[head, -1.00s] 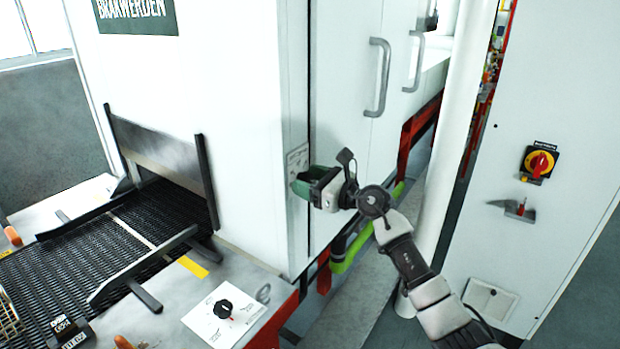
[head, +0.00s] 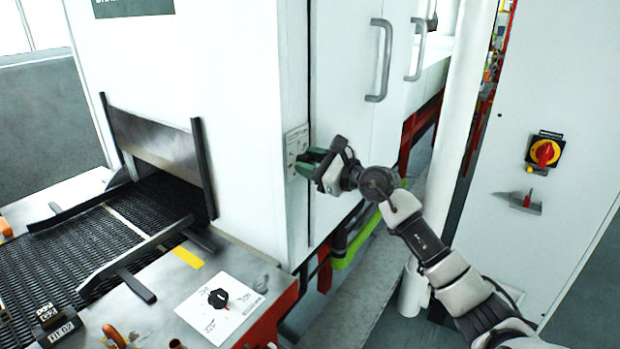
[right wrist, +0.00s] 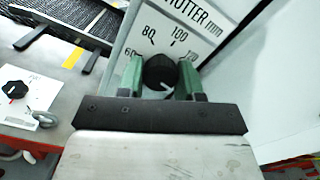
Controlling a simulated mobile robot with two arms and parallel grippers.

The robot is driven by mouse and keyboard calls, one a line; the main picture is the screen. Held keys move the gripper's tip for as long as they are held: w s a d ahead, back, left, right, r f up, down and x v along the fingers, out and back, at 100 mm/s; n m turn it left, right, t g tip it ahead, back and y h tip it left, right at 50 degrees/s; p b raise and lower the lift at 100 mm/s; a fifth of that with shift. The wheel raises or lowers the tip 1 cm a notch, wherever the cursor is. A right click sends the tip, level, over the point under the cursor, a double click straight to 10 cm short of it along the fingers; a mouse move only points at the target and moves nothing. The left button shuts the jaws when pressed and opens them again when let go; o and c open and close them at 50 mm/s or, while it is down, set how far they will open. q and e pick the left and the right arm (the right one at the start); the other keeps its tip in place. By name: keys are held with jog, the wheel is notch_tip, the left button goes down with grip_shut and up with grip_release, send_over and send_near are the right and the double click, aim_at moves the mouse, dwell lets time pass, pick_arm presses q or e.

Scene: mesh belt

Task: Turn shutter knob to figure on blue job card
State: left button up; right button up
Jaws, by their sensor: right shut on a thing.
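The shutter knob (right wrist: 158,72) is black and round with a white mark, on a white scale plate (right wrist: 185,28) lettered for the shutter in mm. Figures 60, 80, 100 and another at right show around it. My right gripper (head: 303,164) has its green fingers on either side of the knob, shut on it. In the head view the plate (head: 294,141) is on the machine's side wall, and the fingers hide the knob. The white mark shows on the knob's near face; its exact figure is unclear. No blue job card shows. My left gripper is not in view.
A second black knob (head: 218,298) sits on a white plate on the bench at the belt mouth. The mesh belt (head: 100,250) runs in at left. Door handles (head: 379,60) stand out to the right. A cabinet with a red-yellow switch (head: 543,153) is at far right.

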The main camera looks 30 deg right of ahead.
jog(key=shift+n+b, duration=0.55)
jog(key=shift+n, duration=0.15)
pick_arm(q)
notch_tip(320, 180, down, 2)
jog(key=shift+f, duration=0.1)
pick_arm(e)
jog(key=o, duration=0.9)
jog(key=shift+s+d, duration=0.15)
jog(key=shift+s, duration=0.1)
pick_arm(q)
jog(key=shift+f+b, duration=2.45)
jog(key=shift+b, duration=0.05)
pick_arm(e)
jog(key=shift+v, duration=5.15)
